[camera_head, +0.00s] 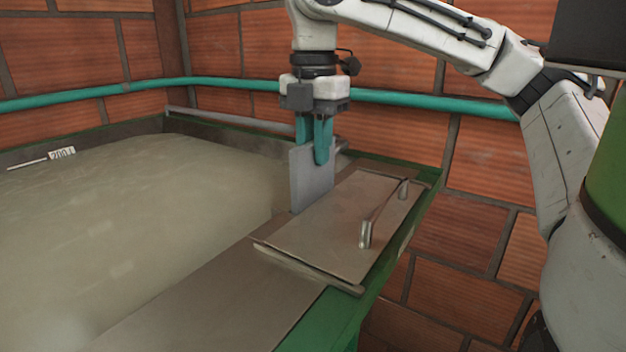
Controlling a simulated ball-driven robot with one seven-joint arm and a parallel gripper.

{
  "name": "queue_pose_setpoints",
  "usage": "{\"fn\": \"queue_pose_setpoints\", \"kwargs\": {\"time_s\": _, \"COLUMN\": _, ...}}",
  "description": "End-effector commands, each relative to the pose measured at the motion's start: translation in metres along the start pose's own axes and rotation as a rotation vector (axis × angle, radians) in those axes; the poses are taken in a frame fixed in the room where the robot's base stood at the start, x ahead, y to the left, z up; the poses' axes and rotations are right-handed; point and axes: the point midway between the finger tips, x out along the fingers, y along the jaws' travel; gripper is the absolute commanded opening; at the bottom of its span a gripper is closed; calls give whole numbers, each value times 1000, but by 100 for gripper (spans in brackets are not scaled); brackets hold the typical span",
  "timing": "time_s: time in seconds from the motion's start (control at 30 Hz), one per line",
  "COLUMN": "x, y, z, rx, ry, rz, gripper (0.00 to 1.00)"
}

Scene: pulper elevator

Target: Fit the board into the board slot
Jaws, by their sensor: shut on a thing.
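My gripper (315,140) points straight down with its teal fingers shut on a grey flat board (312,178). The board is held upright at the edge of the vat, beside a metal cover plate. Its lower edge is down at the level of the cover's left edge. The board slot cannot be made out; the board and the cover may hide it. I cannot tell whether the board's lower end is inside a slot.
The metal cover plate (325,232) with a bar handle (383,218) lies on the green-edged rim. A teal pipe (220,84) runs along the brick wall behind my gripper.

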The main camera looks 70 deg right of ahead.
Motion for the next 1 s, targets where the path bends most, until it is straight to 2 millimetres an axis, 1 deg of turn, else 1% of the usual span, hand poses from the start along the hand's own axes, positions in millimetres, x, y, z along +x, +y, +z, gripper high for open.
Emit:
{"fn": "queue_pose_setpoints", "kwargs": {"time_s": 0.17, "x": 13, "y": 0, "z": 0, "rx": 0, "ry": 0, "rz": -1, "gripper": 0}}
{"fn": "queue_pose_setpoints", "kwargs": {"time_s": 0.3, "x": 33, "y": 0, "z": 0, "rx": 1, "ry": -1, "rz": -1, "gripper": 0}}
{"fn": "queue_pose_setpoints", "kwargs": {"time_s": 0.4, "x": 42, "y": 0, "z": 0, "rx": 0, "ry": 0, "rz": 0, "gripper": 0}}
{"fn": "queue_pose_setpoints", "kwargs": {"time_s": 0.63, "x": 41, "y": 0, "z": 0, "rx": 0, "ry": 0, "rz": 1, "gripper": 0}}
{"fn": "queue_pose_setpoints", "kwargs": {"time_s": 0.77, "x": 44, "y": 0, "z": -1, "rx": -1, "ry": 1, "rz": 1, "gripper": 0}}
{"fn": "queue_pose_setpoints", "kwargs": {"time_s": 0.8, "x": 44, "y": 0, "z": 0, "rx": 0, "ry": 0, "rz": 1, "gripper": 25}}
{"fn": "queue_pose_setpoints", "kwargs": {"time_s": 1.0, "x": 44, "y": 0, "z": 0, "rx": 0, "ry": 0, "rz": 1, "gripper": 44}}
